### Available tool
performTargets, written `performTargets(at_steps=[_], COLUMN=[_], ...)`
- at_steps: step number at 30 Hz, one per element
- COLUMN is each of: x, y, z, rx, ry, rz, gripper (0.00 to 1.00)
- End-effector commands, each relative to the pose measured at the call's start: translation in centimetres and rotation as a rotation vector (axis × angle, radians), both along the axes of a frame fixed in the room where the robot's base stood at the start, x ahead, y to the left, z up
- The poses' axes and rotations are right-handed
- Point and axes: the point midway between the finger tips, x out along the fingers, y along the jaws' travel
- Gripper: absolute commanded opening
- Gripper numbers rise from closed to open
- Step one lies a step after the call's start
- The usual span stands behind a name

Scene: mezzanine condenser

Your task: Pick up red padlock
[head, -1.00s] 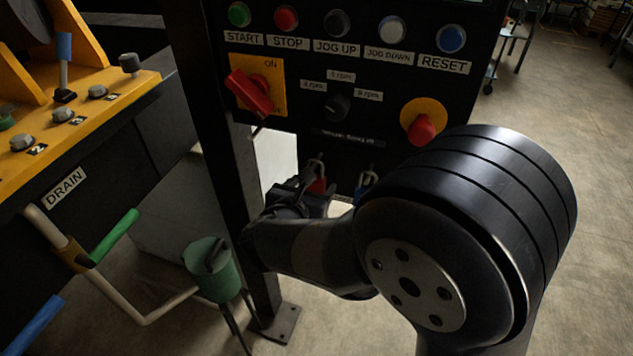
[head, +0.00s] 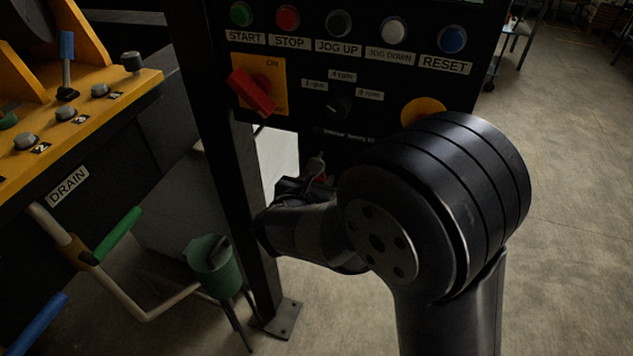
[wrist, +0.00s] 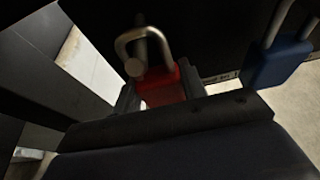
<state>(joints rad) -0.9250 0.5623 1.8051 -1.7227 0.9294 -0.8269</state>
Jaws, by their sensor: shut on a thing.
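The red padlock (wrist: 162,88) sits between the two fingers of my gripper (wrist: 160,98) in the wrist view, with its grey shackle (wrist: 143,45) pointing up. My gripper is shut on it. I cannot tell whether the shackle still touches a hook or the panel.
A blue padlock (wrist: 278,62) is to the right in the wrist view. The control panel (head: 300,108) with a red rotary switch (head: 252,92) is just above my gripper. A black post (head: 232,170) stands to the left, beside a green cup (head: 212,265).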

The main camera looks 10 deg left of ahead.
Motion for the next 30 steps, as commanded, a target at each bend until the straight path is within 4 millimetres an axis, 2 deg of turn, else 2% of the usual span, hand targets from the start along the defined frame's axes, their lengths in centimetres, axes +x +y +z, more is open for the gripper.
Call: performTargets(at_steps=[1,4,14,20,30], x=[0.0,0.0,0.0,0.0,-7.3], y=[0.0,0.0,0.0,0.0,0.8], z=[0.0,0.0,0.3,1.7,1.4], rx=[0.0,0.0,0.002,0.005,0.002], ry=[0.0,0.0,-0.001,-0.003,-0.001], rz=[0.0,0.0,-0.001,-0.001,0.008], gripper=[0.23,0.15,0.14,0.14,0.14])
